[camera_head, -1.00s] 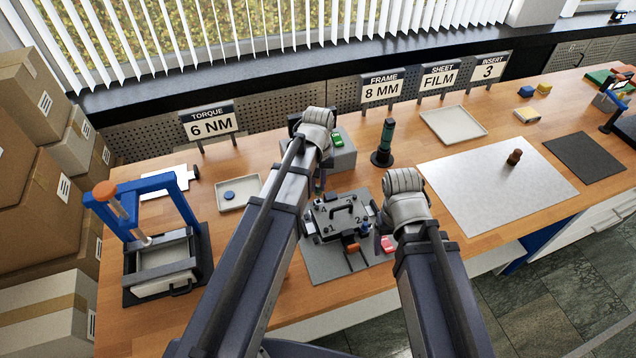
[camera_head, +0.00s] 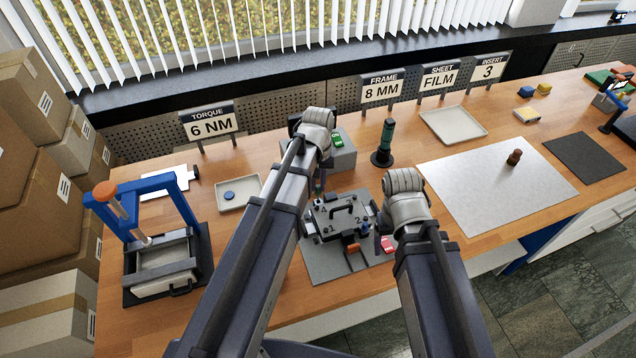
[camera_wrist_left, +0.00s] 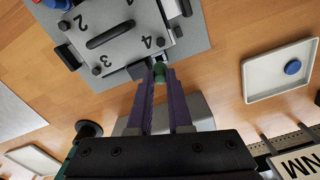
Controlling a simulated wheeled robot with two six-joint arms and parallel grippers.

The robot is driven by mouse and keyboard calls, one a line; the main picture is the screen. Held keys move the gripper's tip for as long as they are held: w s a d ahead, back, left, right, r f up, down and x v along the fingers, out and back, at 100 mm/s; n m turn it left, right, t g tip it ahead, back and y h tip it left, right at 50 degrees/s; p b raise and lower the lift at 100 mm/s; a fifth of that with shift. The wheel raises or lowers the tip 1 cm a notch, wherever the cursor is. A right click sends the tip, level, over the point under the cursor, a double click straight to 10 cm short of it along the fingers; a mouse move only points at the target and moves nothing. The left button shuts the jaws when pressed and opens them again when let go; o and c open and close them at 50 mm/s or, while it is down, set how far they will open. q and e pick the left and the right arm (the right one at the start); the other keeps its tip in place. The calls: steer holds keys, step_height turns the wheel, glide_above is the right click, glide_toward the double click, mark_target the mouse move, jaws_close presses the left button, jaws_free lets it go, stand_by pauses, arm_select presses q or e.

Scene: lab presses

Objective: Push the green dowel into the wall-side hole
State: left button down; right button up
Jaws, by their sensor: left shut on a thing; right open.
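My left gripper (camera_wrist_left: 160,85) has purple fingers shut on the green dowel (camera_wrist_left: 160,69), whose rounded end shows between the fingertips.
A grey block (camera_head: 342,158) with a green piece on top stands behind the plate. A dark green upright tool (camera_head: 384,145) stands to its right. A tray with a blue disc (camera_head: 229,195) and a blue-framed press (camera_head: 150,220) are at the left. A red piece (camera_head: 388,244) is near my right gripper.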

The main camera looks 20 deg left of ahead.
mark_target(318, 186)
arm_select(q)
steer(key=shift+f+b, duration=2.1)
arm_select(e)
steer(key=shift+f, duration=2.1)
arm_select(q)
steer(key=c, duration=0.8)
jaws_free()
steer(key=shift+o, duration=0.2)
steer(key=shift+r, duration=0.15)
arm_select(e)
steer(key=shift+r, duration=0.15)
arm_select(q)
step_height(318, 186, up, 8)
steer(key=p, duration=0.8)
arm_select(e)
step_height(318, 186, up, 8)
arm_select(q)
steer(key=shift+f, duration=0.2)
arm_select(e)
steer(key=shift+f, duration=0.2)
